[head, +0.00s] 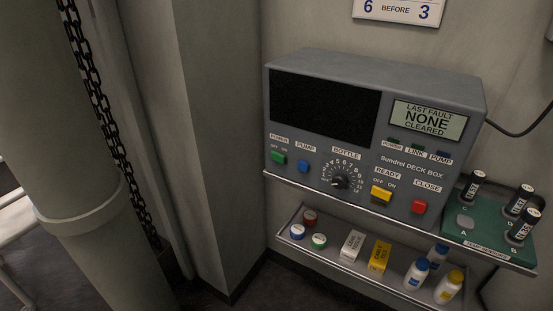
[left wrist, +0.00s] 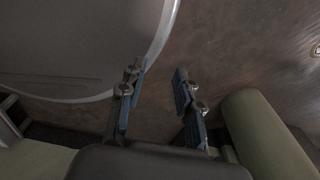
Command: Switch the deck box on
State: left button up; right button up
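The deck box (head: 330,135) is a grey console on a wall shelf in the head view. Its large screen (head: 323,107) is dark. The green POWER switch (head: 278,158) is at the lower left of its front, under OFF and ON marks; I cannot tell its position. A blue PUMP button (head: 303,166), a BOTTLE dial (head: 340,181), a yellow READY switch (head: 381,194) and a red CLOSE button (head: 419,207) run to the right. My left gripper (left wrist: 160,84) is open and empty in the left wrist view, away from the box. My right gripper is not in view.
A lower shelf (head: 336,257) holds small lidded pots, boxes and bottles. A green rack (head: 487,243) with dark cylinders stands right of the box. A thick column (head: 65,120) and hanging chain (head: 88,70) stand at left. A cable runs from the box's right.

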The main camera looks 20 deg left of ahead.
pick_arm(q)
grip_shut()
jog(key=shift+w+a, duration=0.1)
jog(key=shift+w, duration=0.05)
dwell(0.9)
